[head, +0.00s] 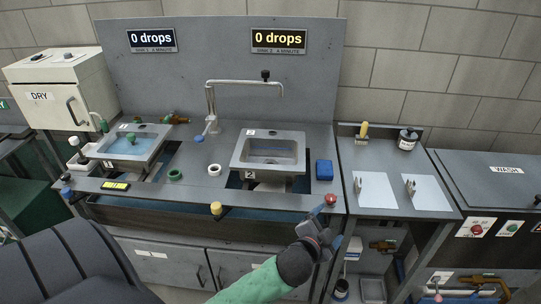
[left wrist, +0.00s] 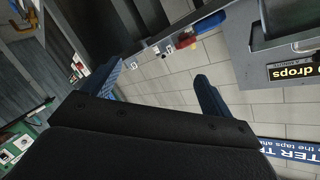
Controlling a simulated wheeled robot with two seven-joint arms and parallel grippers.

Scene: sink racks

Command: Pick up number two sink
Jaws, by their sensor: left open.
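The number two sink (head: 269,170) is a grey basin labelled 2, sitting in an opening in the counter at the right of the tap. The number one sink (head: 132,158) is at the left, with a green item and bluish water in it. My left gripper (head: 328,220) is at the counter's front edge, in front and to the right of the number two sink and apart from it. It is open and empty. In the left wrist view its two blue fingers (left wrist: 165,88) are spread with nothing between them. My right gripper is not in view.
A tap (head: 212,105) stands between the sinks. A blue block (head: 324,170) lies right of the number two sink, and a red button (head: 331,199) is beside my gripper. White and green rings (head: 214,170) lie left. A side table (head: 392,185) stands right.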

